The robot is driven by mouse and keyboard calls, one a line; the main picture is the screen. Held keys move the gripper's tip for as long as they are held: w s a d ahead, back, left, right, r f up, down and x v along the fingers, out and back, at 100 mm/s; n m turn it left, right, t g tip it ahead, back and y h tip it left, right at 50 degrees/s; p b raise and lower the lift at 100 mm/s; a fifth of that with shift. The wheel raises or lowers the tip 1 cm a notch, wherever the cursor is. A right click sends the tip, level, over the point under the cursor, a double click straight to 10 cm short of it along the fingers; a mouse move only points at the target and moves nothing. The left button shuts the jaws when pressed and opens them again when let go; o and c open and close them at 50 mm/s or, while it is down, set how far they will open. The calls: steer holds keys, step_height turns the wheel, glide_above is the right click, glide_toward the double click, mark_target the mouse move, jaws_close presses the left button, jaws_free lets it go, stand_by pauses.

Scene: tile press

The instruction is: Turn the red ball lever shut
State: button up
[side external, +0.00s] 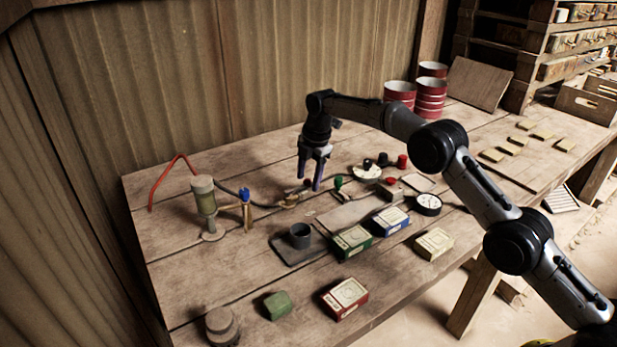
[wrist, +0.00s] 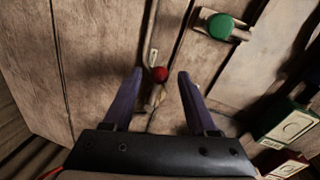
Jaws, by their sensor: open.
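The red ball of the lever (wrist: 160,74) shows in the wrist view between and just beyond my fingertips. Below it a brass-coloured valve body (wrist: 153,98) lies low on the table. In the side view the red ball (side external: 308,182) and the brass fitting (side external: 292,199) sit near the middle of the bench, close to my fingers. My gripper (side external: 309,186) points down there, its two purple fingers spread and empty. In the wrist view the gripper (wrist: 158,75) straddles the lever's line. I cannot tell the exact height of the fingertips over the ball.
A green knob (wrist: 221,26) on a plate stands close to the right; it also shows in the side view (side external: 338,182). A blue-handled valve (side external: 245,195) and a clear-bowl unit (side external: 205,204) stand left. Boxes (side external: 352,241), a black cup (side external: 300,235) and a gauge (side external: 428,204) lie in front.

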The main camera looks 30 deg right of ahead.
steer(key=shift+f, duration=0.15)
jaws_close()
stand_by(1.4)
